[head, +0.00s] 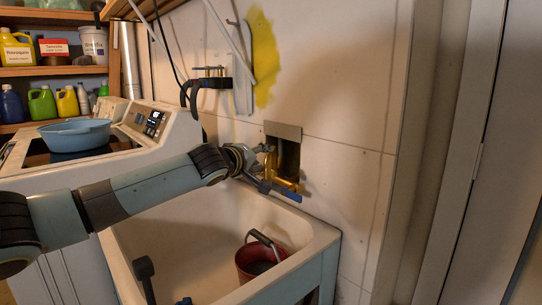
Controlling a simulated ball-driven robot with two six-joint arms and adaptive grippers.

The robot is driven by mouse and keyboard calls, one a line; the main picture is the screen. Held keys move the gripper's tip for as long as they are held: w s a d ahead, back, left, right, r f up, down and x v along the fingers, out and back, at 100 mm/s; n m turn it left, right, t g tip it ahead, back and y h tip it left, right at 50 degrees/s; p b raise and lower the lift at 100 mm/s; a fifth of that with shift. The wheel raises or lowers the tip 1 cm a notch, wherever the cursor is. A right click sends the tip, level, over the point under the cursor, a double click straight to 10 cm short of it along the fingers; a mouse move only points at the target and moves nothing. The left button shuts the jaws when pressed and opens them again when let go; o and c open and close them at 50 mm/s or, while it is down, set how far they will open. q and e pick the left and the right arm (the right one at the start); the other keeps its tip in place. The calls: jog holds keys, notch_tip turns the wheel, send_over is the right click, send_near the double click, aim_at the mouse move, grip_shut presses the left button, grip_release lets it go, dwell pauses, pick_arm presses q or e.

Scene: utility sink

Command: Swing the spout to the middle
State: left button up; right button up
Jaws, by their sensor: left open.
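A brass tap with its spout (286,184) is on the wall above the back of the sink, in front of a dark recess with a metal plate over it. My left gripper (262,168) reaches in from the left and is open at the tap, its fingers close to the brass parts. I cannot tell whether they touch the spout. A blue piece shows just below the fingers, and part of the tap is hidden behind the gripper. The pale sink (205,233) lies below. My right gripper does not show.
A red bucket (246,264) with a dark handle stands in the sink's right part. A dark upright object (144,268) shows at the lower left. A white appliance (172,138) with a blue basin (75,134) stands left. Shelves hold several bottles.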

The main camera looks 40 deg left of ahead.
pick_arm(q)
jog(key=x, duration=0.4)
jog(key=r+x, duration=0.1)
jog(key=x, duration=0.1)
jog(key=shift+c, duration=0.4)
grip_shut()
